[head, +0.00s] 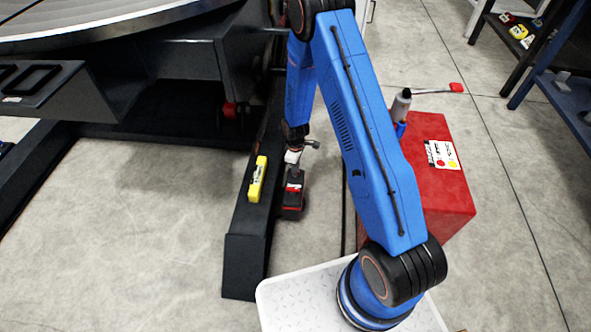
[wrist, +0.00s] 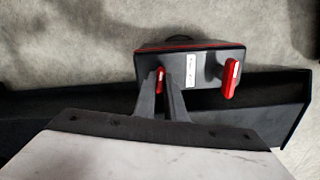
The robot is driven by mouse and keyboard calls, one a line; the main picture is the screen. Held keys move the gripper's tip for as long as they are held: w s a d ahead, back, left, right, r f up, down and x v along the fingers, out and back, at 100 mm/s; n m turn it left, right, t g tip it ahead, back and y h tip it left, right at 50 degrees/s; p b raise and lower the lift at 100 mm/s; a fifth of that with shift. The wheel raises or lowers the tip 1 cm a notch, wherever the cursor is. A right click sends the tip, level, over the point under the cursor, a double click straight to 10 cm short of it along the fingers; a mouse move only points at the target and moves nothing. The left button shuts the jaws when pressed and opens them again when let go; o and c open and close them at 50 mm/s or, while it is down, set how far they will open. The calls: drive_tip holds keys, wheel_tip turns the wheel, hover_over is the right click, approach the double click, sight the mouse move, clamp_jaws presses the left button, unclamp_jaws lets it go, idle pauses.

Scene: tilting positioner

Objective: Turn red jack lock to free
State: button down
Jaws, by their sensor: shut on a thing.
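A dark box with a red edge and a white label (wrist: 190,68) sits beside the black floor beam in the wrist view. The same box shows low beside the beam in the head view (head: 292,207). My gripper (wrist: 160,80) points at it, its two dark fingers closed around a small red lever (wrist: 160,77) on the box's left part. The lever is mostly hidden between the fingertips. A second, larger red handle (wrist: 231,79) stands at the box's right end, clear of the fingers. In the head view, my gripper (head: 294,180) is just above the box. I cannot read the label.
The black beam (head: 247,247) runs alongside, with a yellow bar-shaped object (head: 257,180) on it. A red cabinet (head: 445,190) with a bottle (head: 401,104) near it stands to the right. The dark positioner (head: 190,60) fills the upper left. Grey floor lies open at the left.

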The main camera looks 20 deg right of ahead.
drive_tip(key=shift+n, duration=1.2)
drive_tip(key=c, duration=1.8)
unclamp_jaws()
wheel_tip(320, 180, up, 18)
drive_tip(key=shift+f, duration=0.25)
